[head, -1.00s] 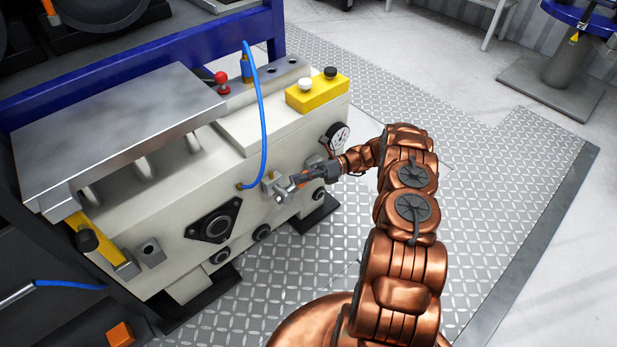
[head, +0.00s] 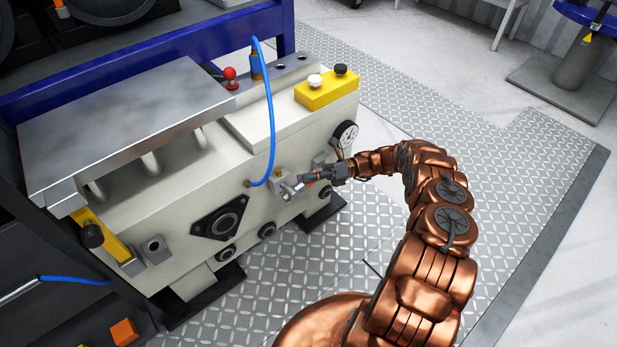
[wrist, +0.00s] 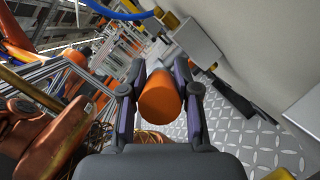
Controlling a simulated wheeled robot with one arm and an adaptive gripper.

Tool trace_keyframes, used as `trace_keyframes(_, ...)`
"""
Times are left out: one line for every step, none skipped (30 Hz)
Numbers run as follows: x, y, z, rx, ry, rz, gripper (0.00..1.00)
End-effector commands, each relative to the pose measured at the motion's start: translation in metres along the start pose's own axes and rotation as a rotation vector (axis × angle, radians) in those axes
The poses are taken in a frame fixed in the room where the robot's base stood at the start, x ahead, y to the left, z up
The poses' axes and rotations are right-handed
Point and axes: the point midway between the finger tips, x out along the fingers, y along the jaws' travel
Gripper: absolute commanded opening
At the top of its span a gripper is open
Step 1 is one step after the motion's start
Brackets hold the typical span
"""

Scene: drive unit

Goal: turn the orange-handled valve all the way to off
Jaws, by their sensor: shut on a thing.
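The valve (head: 288,189) sits on the front face of the cream drive unit, a grey metal body near where the blue hose ends. Its orange handle (wrist: 160,97) shows large between my fingers in the wrist view. My gripper (head: 312,179) is at the handle, with its two dark fingers on either side of it, and is shut on it. In the wrist view my gripper (wrist: 160,90) hides the rear of the handle. In the head view the fingers cover most of the handle, with only a little orange showing.
A pressure gauge (head: 346,134) is on the unit just above and right of my gripper. A blue hose (head: 271,110) arches down the front face. A yellow button box (head: 327,91) stands on top. The tread-plate floor (head: 480,130) on the right is open.

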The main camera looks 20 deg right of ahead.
Motion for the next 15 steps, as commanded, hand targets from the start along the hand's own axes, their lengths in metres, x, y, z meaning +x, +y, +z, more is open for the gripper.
trace_keyframes(0.0003, -0.0004, 0.0011, -0.002, -0.001, -0.001, 0.0)
trace_keyframes(0.0003, -0.0004, 0.0011, -0.002, -0.001, -0.001, 0.0)
trace_keyframes(0.0003, -0.0004, 0.0011, -0.002, -0.001, -0.001, 0.0)
trace_keyframes(0.0003, -0.0004, 0.0011, -0.002, -0.001, -0.001, 0.0)
trace_keyframes(0.0002, -0.0004, 0.001, -0.002, -0.001, -0.002, 0.34)
trace_keyframes(0.0001, -0.0004, 0.0009, -0.002, -0.001, -0.001, 0.38)
trace_keyframes(0.0001, -0.0003, 0.0008, -0.002, -0.001, -0.001, 0.41)
trace_keyframes(0.0, -0.0002, 0.0007, -0.002, -0.001, -0.001, 0.44)
trace_keyframes(-0.0001, -0.0002, 0.0006, -0.001, -0.001, -0.001, 0.48)
trace_keyframes(-0.0002, -0.0001, 0.0005, -0.001, -0.001, -0.001, 0.52)
trace_keyframes(-0.0003, -0.0001, 0.0005, -0.001, -0.001, -0.001, 0.55)
trace_keyframes(-0.0004, 0.0, 0.0004, -0.001, -0.001, -0.001, 0.58)
trace_keyframes(-0.0004, 0.0, 0.0003, -0.001, -0.001, -0.001, 0.58)
trace_keyframes(-0.0005, 0.0, 0.0002, -0.001, -0.001, -0.001, 0.58)
trace_keyframes(-0.0005, 0.0, 0.0002, -0.001, -0.001, -0.001, 0.58)
